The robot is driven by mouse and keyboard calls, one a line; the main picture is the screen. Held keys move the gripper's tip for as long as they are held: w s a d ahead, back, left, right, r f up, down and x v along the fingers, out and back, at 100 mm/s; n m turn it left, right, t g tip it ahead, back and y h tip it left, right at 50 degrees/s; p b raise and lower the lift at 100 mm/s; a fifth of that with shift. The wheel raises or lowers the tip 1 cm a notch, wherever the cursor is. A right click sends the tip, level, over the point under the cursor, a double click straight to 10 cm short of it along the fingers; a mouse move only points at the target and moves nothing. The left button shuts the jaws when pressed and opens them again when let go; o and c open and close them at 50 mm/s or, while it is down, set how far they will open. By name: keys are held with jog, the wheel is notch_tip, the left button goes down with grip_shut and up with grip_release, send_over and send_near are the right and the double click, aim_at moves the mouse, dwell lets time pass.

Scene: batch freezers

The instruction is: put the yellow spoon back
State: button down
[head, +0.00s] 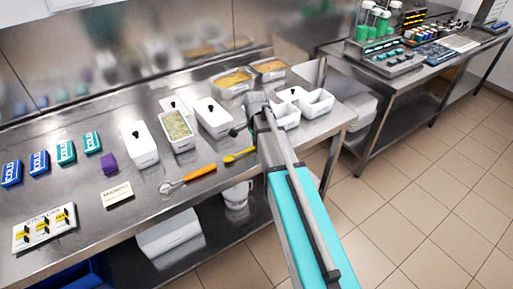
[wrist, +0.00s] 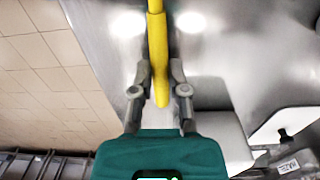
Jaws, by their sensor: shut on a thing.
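The yellow spoon (head: 240,155) shows in the head view near the front edge of the steel table, its right part hidden behind my arm. In the wrist view the yellow spoon's handle (wrist: 157,40) runs from the top edge down between my fingers. My gripper (wrist: 160,72) is shut on this handle, one grey finger on each side. The fingertips are hidden by my arm in the head view. I cannot tell whether the spoon touches the table.
An orange-handled scoop (head: 188,180) lies left of the spoon. Behind stand a filled tub (head: 178,145), white lidded tubs (head: 213,130) and open white containers (head: 316,106). A second table (head: 400,75) stands at the right.

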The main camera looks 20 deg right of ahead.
jog(key=shift+f, duration=0.15)
jog(key=shift+f, duration=0.15)
jog(key=c, duration=0.6)
grip_release()
jog(key=shift+c, duration=0.2)
jog(key=shift+r, duration=0.2)
notch_tip(320, 180, up, 12)
jog(key=p, duration=1.2)
jog(key=s+a+n, duration=0.3)
jog(key=s+n, duration=1.1)
jog(key=s, duration=0.3)
jog(key=shift+s, duration=0.15)
